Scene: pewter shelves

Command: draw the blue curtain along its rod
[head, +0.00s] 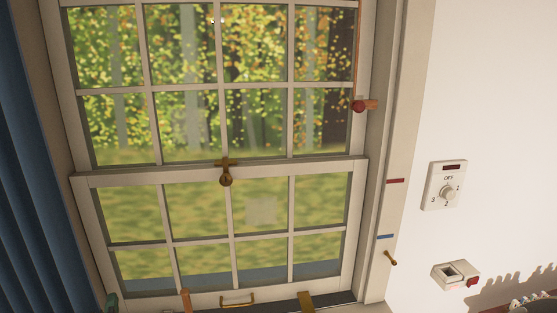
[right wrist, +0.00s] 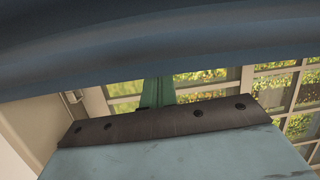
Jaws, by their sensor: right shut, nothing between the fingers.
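The blue curtain (head: 28,190) hangs in folds along the left edge of the head view, beside the window. In the right wrist view blue cloth (right wrist: 150,45) fills the top of the picture. My right gripper (right wrist: 157,92) shows there as narrow green fingers, shut and empty, beyond a dark plate and pale blue housing. The cloth lies across the view above the fingers; I cannot tell whether they touch. A small green tip at the bottom left of the head view looks like the same fingers. The rod is out of view. My left gripper is not in view.
The window (head: 220,170) has a brass catch (head: 226,176) at mid-height and a brass handle (head: 237,300) low down. A red knob (head: 359,106) sits on its right side. A dial switch (head: 445,187) and a small box (head: 455,275) are on the white wall.

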